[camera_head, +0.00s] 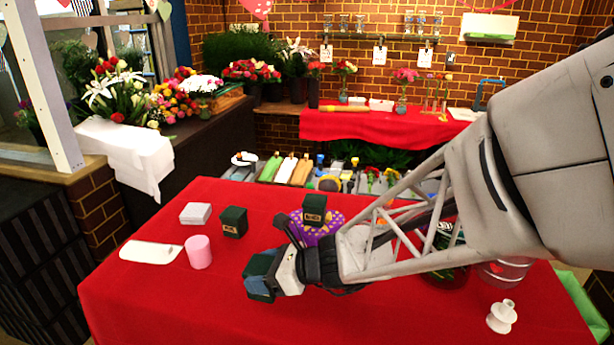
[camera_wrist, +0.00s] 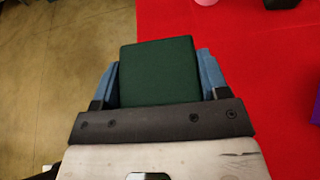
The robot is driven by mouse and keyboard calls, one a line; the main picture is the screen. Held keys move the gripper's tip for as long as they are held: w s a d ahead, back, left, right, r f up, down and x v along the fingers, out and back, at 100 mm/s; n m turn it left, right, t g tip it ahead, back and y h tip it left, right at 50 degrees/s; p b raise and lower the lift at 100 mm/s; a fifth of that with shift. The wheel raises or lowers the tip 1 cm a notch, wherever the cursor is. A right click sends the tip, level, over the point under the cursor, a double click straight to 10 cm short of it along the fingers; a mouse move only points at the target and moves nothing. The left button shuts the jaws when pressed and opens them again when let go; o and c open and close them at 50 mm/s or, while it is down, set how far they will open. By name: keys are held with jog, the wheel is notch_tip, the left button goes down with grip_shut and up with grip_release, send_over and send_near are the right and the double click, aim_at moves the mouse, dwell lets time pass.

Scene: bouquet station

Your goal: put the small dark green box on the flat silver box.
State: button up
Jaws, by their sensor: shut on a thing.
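My gripper (camera_head: 262,275) is shut on a dark green box (camera_wrist: 156,72), which sits between its blue fingers in the wrist view. In the head view the held box is mostly hidden by the fingers. The gripper is above the front left part of the red table. A flat pale silver-grey box (camera_head: 195,213) lies at the table's back left, apart from and beyond the gripper. Its top is bare. Two other dark green boxes with labels stand behind the gripper, one (camera_head: 234,222) beside the silver box and one (camera_head: 314,208) by a purple dotted item (camera_head: 318,232).
A pink cylinder (camera_head: 199,252) stands between my gripper and a flat white piece (camera_head: 151,251) at the table's left. A white spool-like thing (camera_head: 501,317) is at the front right. The red table (camera_head: 170,310) is clear at the front left.

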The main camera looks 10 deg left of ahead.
jog(key=w+a+r, duration=0.2)
jog(key=w+a, duration=0.6)
jog(key=w+a+r, duration=0.3)
jog(key=w+a, duration=0.6)
jog(key=r, duration=0.2)
send_over(195, 210)
jog(key=shift+f, duration=0.15)
jog(key=shift+f, duration=2.5)
jog(key=shift+f, duration=0.1)
jog(key=shift+f, duration=2.4)
jog(key=shift+f, duration=0.2)
jog(key=o, duration=0.9)
jog(key=shift+o, duration=0.2)
